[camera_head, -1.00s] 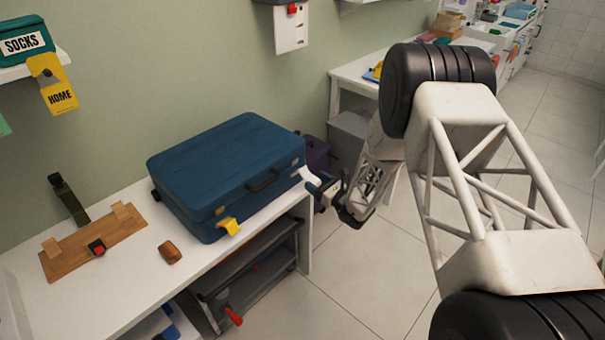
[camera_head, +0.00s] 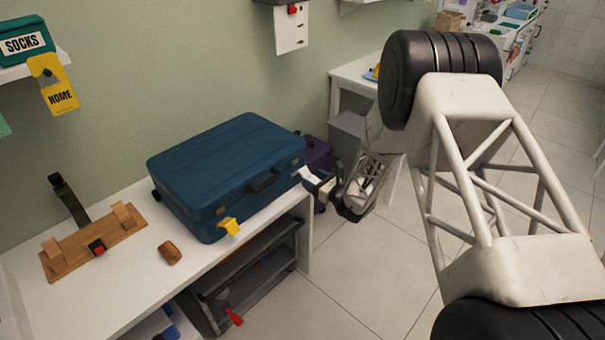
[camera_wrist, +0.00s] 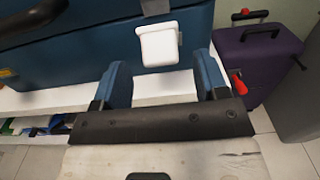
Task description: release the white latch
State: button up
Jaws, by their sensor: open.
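A closed blue suitcase (camera_head: 228,170) lies on a white bench. Its white latch (camera_head: 305,173) sits at the front right, and shows as a white flap (camera_wrist: 160,46) on the blue side in the wrist view. A yellow latch (camera_head: 229,226) is at the front left, sticking outward. My gripper (camera_head: 320,186) is close to the suitcase's right front corner. In the wrist view my gripper (camera_wrist: 162,62) is open, with blue fingers either side of the latch's line. Nothing is between the fingertips; whether they touch the suitcase I cannot tell.
A purple suitcase (camera_wrist: 258,62) with a red tag stands right of the bench, close to my gripper. A wooden rack (camera_head: 92,244) and a small brown object (camera_head: 169,252) lie left on the white bench (camera_head: 125,290). The floor in front is clear.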

aim_at(308, 177)
jog(key=shift+x, duration=2.85)
jog(key=shift+c, duration=0.3)
jog(key=shift+f, duration=0.1)
jog(key=c, duration=0.7)
